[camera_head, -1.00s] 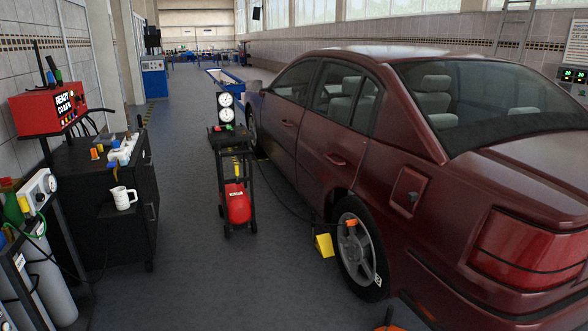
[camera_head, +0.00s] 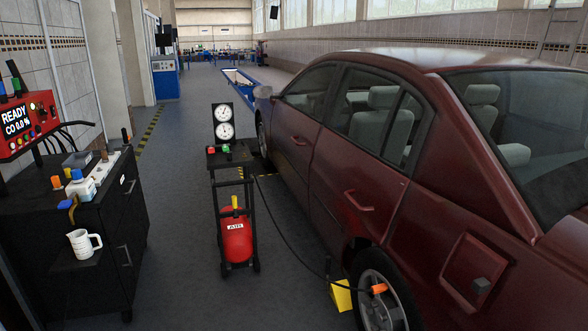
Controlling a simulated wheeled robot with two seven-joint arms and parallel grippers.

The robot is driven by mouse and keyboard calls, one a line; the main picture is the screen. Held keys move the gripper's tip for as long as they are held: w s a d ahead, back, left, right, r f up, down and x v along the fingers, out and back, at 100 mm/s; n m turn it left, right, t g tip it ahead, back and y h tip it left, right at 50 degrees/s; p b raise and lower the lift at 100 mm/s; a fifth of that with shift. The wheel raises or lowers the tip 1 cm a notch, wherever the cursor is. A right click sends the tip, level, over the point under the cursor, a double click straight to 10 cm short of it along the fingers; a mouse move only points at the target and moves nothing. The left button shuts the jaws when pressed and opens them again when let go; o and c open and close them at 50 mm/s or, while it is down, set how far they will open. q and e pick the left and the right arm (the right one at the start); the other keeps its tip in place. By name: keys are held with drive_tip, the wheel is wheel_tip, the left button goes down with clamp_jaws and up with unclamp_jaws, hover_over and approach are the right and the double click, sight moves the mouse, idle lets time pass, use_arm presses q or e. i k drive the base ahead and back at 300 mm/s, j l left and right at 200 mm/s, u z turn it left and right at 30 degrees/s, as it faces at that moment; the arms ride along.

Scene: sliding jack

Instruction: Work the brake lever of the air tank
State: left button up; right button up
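The red air tank (camera_head: 237,241) stands upright on a black wheeled cart in the middle of the floor. Two round white gauges (camera_head: 223,122) sit on a black panel at the top of the cart. Below them a small shelf (camera_head: 229,157) carries a green and a red knob. A yellow handle-like part (camera_head: 235,205) stands up at the top of the tank; I cannot tell whether it is the brake lever. A black hose runs from the cart to the car's rear wheel (camera_head: 380,303). Neither of my grippers is in view.
A dark red car (camera_head: 330,150) fills the right side. A yellow wedge (camera_head: 341,295) lies beside its rear wheel. A black cabinet (camera_head: 110,235) with a white mug (camera_head: 84,243) stands at left. The grey floor between cabinet and cart is clear.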

sight(234, 197)
drive_tip(key=i+l+u, duration=0.1)
drive_tip(key=i+u, duration=0.15)
drive_tip(key=i, duration=0.15)
drive_tip(key=i+l+u, duration=0.2)
drive_tip(key=i, duration=0.25)
drive_tip(key=i+l+u, duration=0.25)
drive_tip(key=i, duration=0.15)
drive_tip(key=i+u, duration=0.15)
drive_tip(key=i, duration=0.4)
drive_tip(key=i+l+u, duration=0.1)
drive_tip(key=i, duration=0.45)
drive_tip(key=i+l+u, duration=0.15)
drive_tip(key=i, duration=0.35)
drive_tip(key=i+l+u, duration=0.15)
drive_tip(key=i, duration=0.4)
